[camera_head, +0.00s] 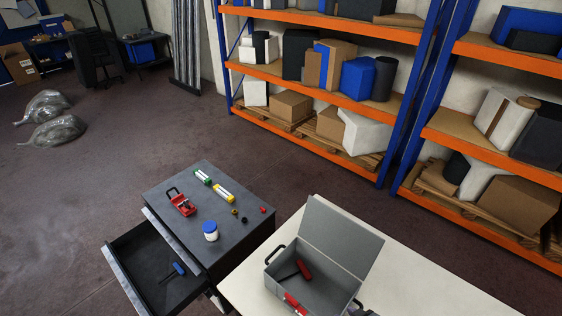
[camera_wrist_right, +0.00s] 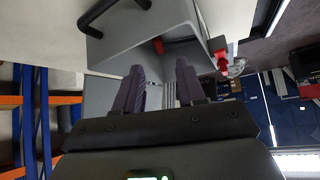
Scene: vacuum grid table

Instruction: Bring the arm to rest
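My right gripper (camera_wrist_right: 160,82) shows in the right wrist view with its two dark fingers apart and nothing clearly between them. Beyond the fingers is the grey toolbox (camera_wrist_right: 150,27), with a dark handle and red parts visible. In the head view the toolbox (camera_head: 340,276) stands on the white table with its lid raised. A red-handled tool (camera_head: 304,269) lies inside it, and a red piece (camera_head: 294,304) is at its front edge. A dark part at the bottom edge beside the toolbox may be my right gripper; I cannot tell. My left gripper is in neither view.
A dark cabinet (camera_head: 222,258) stands left of the white table (camera_head: 415,275). Its open drawer (camera_head: 135,262) holds a blue tool (camera_head: 177,269). On top are a red item (camera_head: 182,204), a blue-lidded jar (camera_head: 210,231) and small parts. Orange-blue shelves (camera_head: 320,87) stand behind.

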